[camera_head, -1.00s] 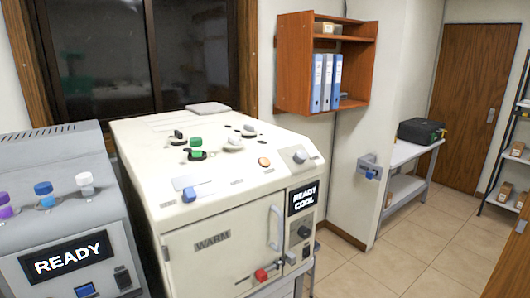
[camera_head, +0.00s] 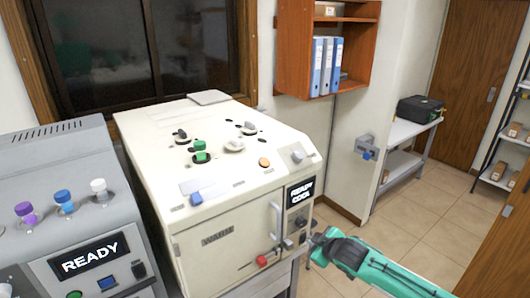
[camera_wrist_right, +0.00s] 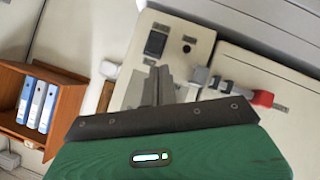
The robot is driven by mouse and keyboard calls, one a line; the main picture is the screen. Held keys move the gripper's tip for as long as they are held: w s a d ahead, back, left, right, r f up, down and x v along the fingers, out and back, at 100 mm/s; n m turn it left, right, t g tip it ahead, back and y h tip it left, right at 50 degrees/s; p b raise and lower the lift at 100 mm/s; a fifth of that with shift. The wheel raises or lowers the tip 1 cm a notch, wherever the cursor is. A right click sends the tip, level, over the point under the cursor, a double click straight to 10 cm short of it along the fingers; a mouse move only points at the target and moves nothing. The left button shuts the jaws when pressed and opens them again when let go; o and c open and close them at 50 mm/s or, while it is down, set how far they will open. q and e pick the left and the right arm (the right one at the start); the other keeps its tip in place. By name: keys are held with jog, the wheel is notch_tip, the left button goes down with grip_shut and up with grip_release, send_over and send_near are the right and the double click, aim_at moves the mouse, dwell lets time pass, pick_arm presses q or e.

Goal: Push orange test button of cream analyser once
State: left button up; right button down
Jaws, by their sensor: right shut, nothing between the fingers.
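My right gripper (camera_head: 316,240) is shut and empty beside the lower right front corner of the analyser, below the level of the orange button. In the right wrist view its fingers (camera_wrist_right: 166,86) are together in front of the cream front panel (camera_wrist_right: 190,30); whether they touch it cannot be told. The orange button is not visible there. My left gripper is not in view.
Other controls crowd the analyser's top: a green knob (camera_head: 200,150), a blue button (camera_head: 196,198) and pale knobs. The front has a door handle (camera_head: 275,225) and red knob (camera_head: 262,261). A grey machine (camera_head: 60,180) stands at left. Floor right of the analyser is open.

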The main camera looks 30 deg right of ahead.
jog(key=a+r+n+t+y+p, duration=0.1)
jog(key=a+r+n, duration=0.15)
jog(key=r, duration=0.85)
jog(key=a+r+n+t+y+p, duration=0.15)
jog(key=a+r, duration=0.25)
jog(key=r, duration=0.8)
jog(key=n+t+y, duration=0.2)
jog(key=n+y, duration=0.1)
jog(key=n, duration=0.1)
send_near(265, 162)
notch_tip(265, 162, up, 8)
jog(key=w+a, duration=0.1)
pick_arm(q)
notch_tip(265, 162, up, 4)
jog(key=shift+p, duration=0.4)
pick_arm(e)
jog(key=shift+w+a+r, duration=0.1)
jog(key=shift+a+r, duration=0.1)
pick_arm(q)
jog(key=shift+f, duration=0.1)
pick_arm(e)
jog(key=shift+f, duration=0.1)
